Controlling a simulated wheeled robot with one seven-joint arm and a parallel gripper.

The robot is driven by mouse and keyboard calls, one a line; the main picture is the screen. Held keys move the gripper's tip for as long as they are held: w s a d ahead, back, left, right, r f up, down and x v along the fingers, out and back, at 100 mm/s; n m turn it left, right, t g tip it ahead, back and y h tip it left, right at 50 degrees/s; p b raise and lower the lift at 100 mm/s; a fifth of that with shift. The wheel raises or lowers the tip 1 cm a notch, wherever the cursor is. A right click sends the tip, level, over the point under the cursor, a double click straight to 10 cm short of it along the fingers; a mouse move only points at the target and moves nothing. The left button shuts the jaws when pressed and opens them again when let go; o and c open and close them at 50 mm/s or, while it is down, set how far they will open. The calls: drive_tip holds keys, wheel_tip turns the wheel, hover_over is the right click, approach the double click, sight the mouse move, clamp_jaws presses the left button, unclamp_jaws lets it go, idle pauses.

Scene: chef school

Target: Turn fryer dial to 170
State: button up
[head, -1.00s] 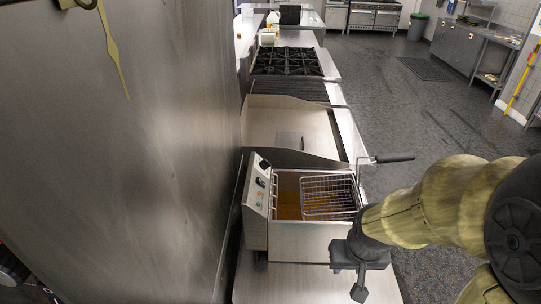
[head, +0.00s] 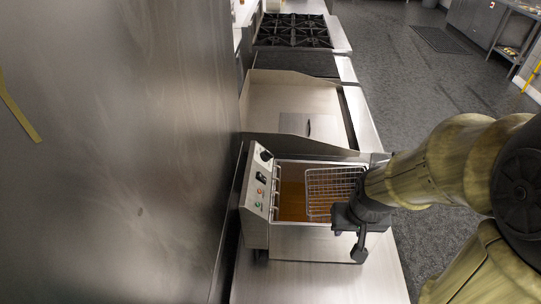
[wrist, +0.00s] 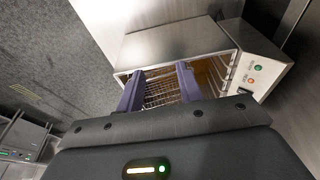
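The fryer (head: 300,243) is a steel box on the counter with a sloped control panel (head: 247,195) on its left. The panel carries a black round dial (head: 266,155) near its far end, a second black control (head: 262,177), and green and orange-red lights. The dial's numbers are too small to read. In the wrist view the fryer body (wrist: 172,45) and the panel with its lights (wrist: 257,68) show; the dials do not. My gripper (head: 352,238) is above the fryer's right side, right of the panel. Its purple fingers (wrist: 160,72) are apart and empty.
A wire basket (head: 330,190) sits in the fryer's oil, close to my gripper. A steel wall (head: 120,150) rises left of the panel. A steel-sided griddle (head: 290,95) and a gas hob (head: 293,30) stand beyond. Open floor (head: 410,85) lies right of the counter.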

drive_tip(key=shift+o, duration=0.4)
drive_tip(key=shift+o, duration=0.4)
drive_tip(key=shift+w, duration=0.1)
drive_tip(key=w+f+n+t+y+b, duration=0.1)
drive_tip(key=w+f+n+t+b, duration=0.15)
drive_tip(key=w+n, duration=0.5)
drive_tip(key=w+f+n+t+b, duration=0.1)
drive_tip(key=w+f+n+t, duration=0.1)
drive_tip(key=w+n+t, duration=0.4)
drive_tip(key=w+a+f+n+y+b, duration=0.1)
drive_tip(key=w+a+n+y+b, duration=0.1)
drive_tip(key=n, duration=0.8)
drive_tip(key=w+a+n+y+b, duration=0.2)
drive_tip(key=w+a+n+y, duration=0.2)
drive_tip(key=n, duration=0.6)
drive_tip(key=a+y, duration=0.2)
drive_tip(key=a, duration=0.1)
drive_tip(key=shift+w+a+f+y, duration=0.15)
drive_tip(key=shift+w+f+y, duration=0.15)
drive_tip(key=shift+w+f, duration=0.05)
